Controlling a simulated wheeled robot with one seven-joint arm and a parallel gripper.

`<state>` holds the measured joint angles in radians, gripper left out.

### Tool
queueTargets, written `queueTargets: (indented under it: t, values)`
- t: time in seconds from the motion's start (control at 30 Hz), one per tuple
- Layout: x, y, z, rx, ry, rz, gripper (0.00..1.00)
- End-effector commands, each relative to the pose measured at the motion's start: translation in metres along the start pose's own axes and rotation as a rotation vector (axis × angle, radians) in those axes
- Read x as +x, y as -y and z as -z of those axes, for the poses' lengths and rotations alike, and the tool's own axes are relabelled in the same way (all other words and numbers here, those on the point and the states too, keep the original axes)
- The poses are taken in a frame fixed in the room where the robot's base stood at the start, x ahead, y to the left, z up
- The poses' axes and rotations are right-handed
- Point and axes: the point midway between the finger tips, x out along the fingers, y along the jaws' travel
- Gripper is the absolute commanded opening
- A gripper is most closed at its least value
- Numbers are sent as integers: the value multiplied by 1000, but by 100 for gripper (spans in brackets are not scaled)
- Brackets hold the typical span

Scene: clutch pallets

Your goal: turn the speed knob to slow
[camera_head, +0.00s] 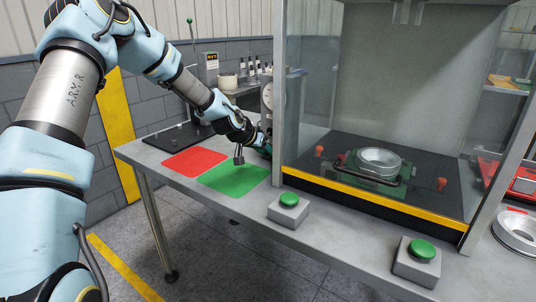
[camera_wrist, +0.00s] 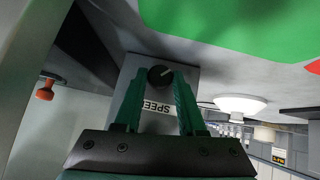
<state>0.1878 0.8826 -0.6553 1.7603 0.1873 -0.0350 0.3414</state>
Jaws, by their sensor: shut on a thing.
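The speed knob (camera_wrist: 160,75) is a small round black knob with a pale pointer mark, on a grey panel (camera_wrist: 190,75). In the wrist view the mark slants toward the upper right. A white label reading "SPEED" (camera_wrist: 157,107) shows between my fingers, partly covered. My gripper (camera_wrist: 162,84) has green fingers, one on each side of the knob, and is shut on it. In the head view my gripper (camera_head: 264,146) is at the left side of the glass-fronted machine (camera_head: 283,95). The knob is hidden there.
A red mat (camera_head: 195,162) and a green mat (camera_head: 235,180) lie on the table below my arm. Two green push buttons (camera_head: 289,199) (camera_head: 423,250) stand in front of the machine. A clutch part (camera_head: 380,160) sits inside.

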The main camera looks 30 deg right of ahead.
Motion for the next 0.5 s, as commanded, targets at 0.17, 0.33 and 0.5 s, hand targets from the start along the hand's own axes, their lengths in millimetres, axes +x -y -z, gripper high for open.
queueTargets:
  t: [0.17,0.33,0.5]
  values:
    - [0,0,0,0,0,0,47]
    - [0,0,0,1,0,0,66]
    - [0,0,0,1,0,0,68]
